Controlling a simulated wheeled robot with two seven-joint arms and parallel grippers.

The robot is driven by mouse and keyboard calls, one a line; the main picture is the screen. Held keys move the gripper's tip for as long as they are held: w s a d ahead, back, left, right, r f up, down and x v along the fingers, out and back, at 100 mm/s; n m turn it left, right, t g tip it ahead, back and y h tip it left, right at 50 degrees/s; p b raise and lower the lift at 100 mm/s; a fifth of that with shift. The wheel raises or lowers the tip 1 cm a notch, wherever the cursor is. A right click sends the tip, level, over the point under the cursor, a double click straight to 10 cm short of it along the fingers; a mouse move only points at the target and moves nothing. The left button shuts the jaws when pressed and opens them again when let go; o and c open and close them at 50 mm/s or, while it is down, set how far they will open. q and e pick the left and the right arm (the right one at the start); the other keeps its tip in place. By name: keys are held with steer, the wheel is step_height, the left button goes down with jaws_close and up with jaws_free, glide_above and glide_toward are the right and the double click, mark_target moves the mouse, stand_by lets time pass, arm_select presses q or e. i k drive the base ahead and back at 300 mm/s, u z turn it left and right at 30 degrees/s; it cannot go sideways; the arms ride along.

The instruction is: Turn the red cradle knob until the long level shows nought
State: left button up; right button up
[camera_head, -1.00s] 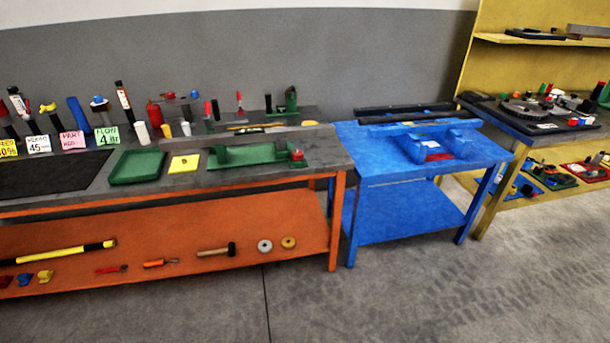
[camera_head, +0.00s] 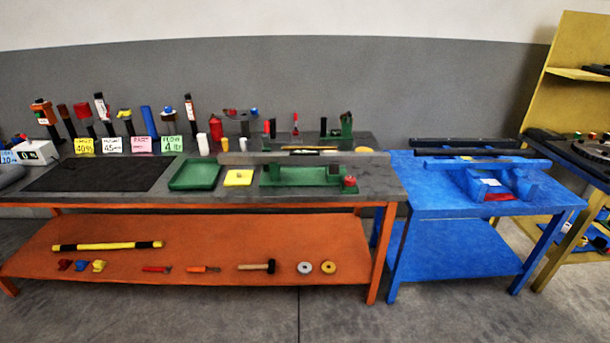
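A red knob (camera_head: 349,181) sits at the right end of a green cradle (camera_head: 310,190) on the grey top of the orange bench. A long grey bar (camera_head: 245,158) spans above or just behind the cradle. A small yellow and dark piece (camera_head: 308,149) shows at the bar's upper edge; whether it rests on the bar I cannot tell. A long yellow bar with black ends (camera_head: 107,246) lies on the orange lower shelf. I cannot tell which piece is the long level, and no reading is legible. Neither of my grippers is in view.
A green tray (camera_head: 196,174), a yellow card (camera_head: 238,178) and a black mat (camera_head: 98,175) lie left of the cradle. A blue table (camera_head: 440,198) with blue blocks stands close to the right. The floor (camera_head: 330,315) in front is clear.

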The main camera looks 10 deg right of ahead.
mark_target(349, 181)
steer(key=u, duration=0.45)
steer(key=i, duration=1.8)
steer(key=z, duration=0.85)
